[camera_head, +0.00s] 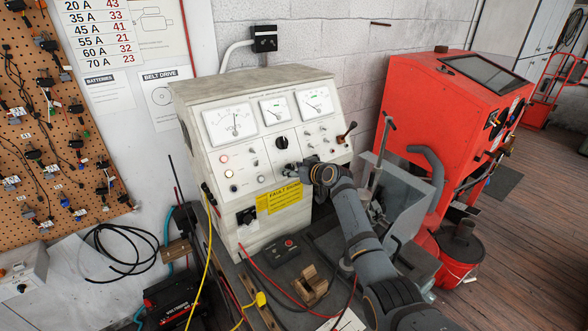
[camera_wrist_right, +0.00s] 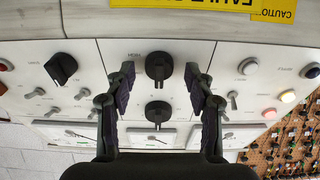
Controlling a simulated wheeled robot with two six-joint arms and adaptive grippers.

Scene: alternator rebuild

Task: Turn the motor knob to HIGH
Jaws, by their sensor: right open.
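The test bench (camera_head: 212,88) has a pale panel with meters, buttons, switches and black knobs. In the right wrist view the panel appears upside down. One black knob (camera_wrist_right: 159,66) is by a small label that seems to read HIGH; its grip bar points roughly up and down the picture. My right gripper (camera_wrist_right: 160,72) is open, one finger on each side of this knob with gaps showing. In the head view my right gripper (camera_head: 298,171) is at the panel's lower middle and hides that knob. My left gripper is not in view.
A second black knob (camera_head: 281,142) is under the middle meter and shows between my fingers in the wrist view (camera_wrist_right: 158,112). Toggle switches (camera_wrist_right: 83,93) flank the fingers. A yellow FAULT label (camera_head: 279,199) is below. A red cabinet (camera_head: 418,90) stands at right.

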